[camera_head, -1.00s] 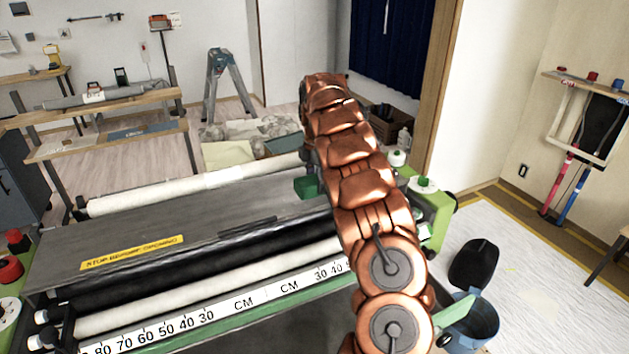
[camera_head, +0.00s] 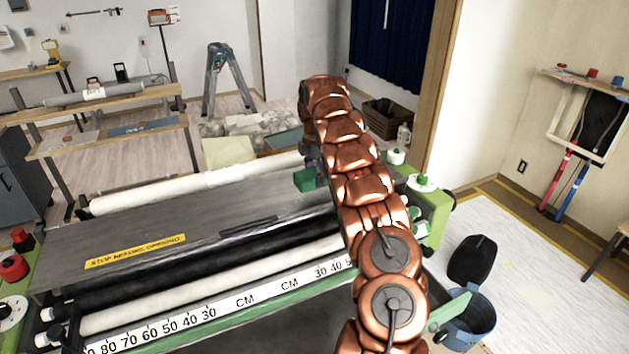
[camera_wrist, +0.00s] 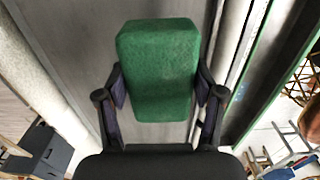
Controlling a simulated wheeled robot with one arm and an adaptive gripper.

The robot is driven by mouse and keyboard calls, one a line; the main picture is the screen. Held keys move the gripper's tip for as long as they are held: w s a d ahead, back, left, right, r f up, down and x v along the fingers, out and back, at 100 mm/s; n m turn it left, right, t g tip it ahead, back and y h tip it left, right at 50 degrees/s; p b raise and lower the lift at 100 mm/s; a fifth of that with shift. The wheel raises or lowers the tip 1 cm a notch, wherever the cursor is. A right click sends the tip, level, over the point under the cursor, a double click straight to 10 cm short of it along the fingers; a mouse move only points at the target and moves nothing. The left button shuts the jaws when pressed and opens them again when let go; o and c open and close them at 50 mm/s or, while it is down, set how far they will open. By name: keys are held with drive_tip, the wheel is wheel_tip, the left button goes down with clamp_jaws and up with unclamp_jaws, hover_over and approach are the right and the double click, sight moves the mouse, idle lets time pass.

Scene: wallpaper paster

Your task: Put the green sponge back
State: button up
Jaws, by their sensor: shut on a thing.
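The green sponge (camera_wrist: 158,70) is a green block held between the two dark fingers of my gripper (camera_wrist: 160,92) in the wrist view. The fingers press on its two sides. In the head view the sponge (camera_head: 306,180) shows at the left of my arm's far end, over the right part of the grey machine top (camera_head: 130,225). My gripper (camera_head: 308,160) is mostly hidden behind my arm there. The wrist view shows the grey metal top (camera_wrist: 90,35) behind the sponge. I cannot tell whether the sponge touches it.
The pasting machine has white rollers (camera_head: 200,187), a ruler strip (camera_head: 240,303) and green end housings (camera_head: 432,210). A blue bucket (camera_head: 470,318) stands on the floor at the right. A stepladder (camera_head: 222,75) and work tables (camera_head: 110,100) stand at the back.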

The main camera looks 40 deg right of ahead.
sight(314, 181)
drive_tip(key=shift+w+d+f, duration=0.1)
drive_tip(key=shift+w+d, duration=0.1)
drive_tip(key=shift+s+f+p, duration=0.1)
drive_tip(key=shift+f+p, duration=0.85)
drive_tip(key=shift+f, duration=0.55)
drive_tip(key=shift+f+b, duration=0.35)
drive_tip(key=shift+b, duration=0.2)
drive_tip(key=o, duration=1.2)
drive_tip(key=shift+r+p, duration=0.25)
drive_tip(key=shift+p, duration=0.55)
